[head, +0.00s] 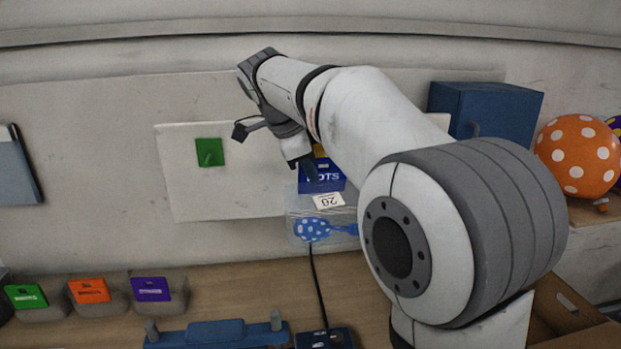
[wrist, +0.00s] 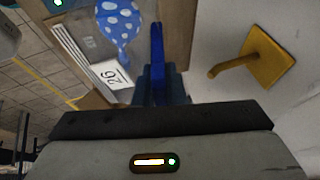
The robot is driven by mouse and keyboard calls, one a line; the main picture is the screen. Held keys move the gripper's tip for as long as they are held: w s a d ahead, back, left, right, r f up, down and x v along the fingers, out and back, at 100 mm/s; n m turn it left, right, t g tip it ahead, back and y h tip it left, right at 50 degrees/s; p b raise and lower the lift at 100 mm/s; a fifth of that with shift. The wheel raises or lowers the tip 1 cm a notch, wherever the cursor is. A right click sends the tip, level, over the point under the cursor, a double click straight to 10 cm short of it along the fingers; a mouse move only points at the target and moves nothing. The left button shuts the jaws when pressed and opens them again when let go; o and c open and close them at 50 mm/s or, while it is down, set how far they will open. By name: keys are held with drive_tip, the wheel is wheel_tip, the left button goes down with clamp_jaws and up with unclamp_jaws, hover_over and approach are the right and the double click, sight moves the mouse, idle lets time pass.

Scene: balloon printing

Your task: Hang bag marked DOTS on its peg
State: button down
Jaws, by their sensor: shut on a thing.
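My gripper (head: 310,178) is shut on the blue header (head: 326,178) of the bag marked DOTS. The clear bag (head: 296,205) hangs below it and shows a blue balloon with white dots (head: 312,229) and a white number tag (head: 328,201). In the wrist view the balloon (wrist: 118,22) and tag (wrist: 111,75) lie left of my gripper (wrist: 157,80). A yellow peg on a square plate (wrist: 268,57) stands to the right there, apart from the bag. A green peg plate (head: 209,152) is on the pale board, left of my gripper. My arm hides part of the board.
The pale board (head: 185,190) is on the wall. Green (head: 26,296), orange (head: 90,291) and purple (head: 151,289) headers sit in holders at lower left. A blue fixture (head: 215,333) and a cabled device (head: 325,338) are on the bench. A blue box (head: 487,108) stands at right.

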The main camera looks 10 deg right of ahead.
drive_tip(key=w+p, duration=0.5)
drive_tip(key=w, duration=0.2)
drive_tip(key=shift+w, duration=0.3)
idle(0.4)
drive_tip(key=shift+w+f, duration=0.1)
drive_tip(key=shift+f, duration=0.25)
idle(0.3)
drive_tip(key=c, duration=1.7)
unclamp_jaws()
drive_tip(key=shift+w+f, duration=0.1)
drive_tip(key=shift+w, duration=0.15)
drive_tip(key=shift+c, duration=0.2)
drive_tip(key=shift+o, duration=0.9)
drive_tip(key=shift+w+f, duration=0.2)
drive_tip(key=shift+w, duration=0.15)
drive_tip(key=shift+o, duration=1.3)
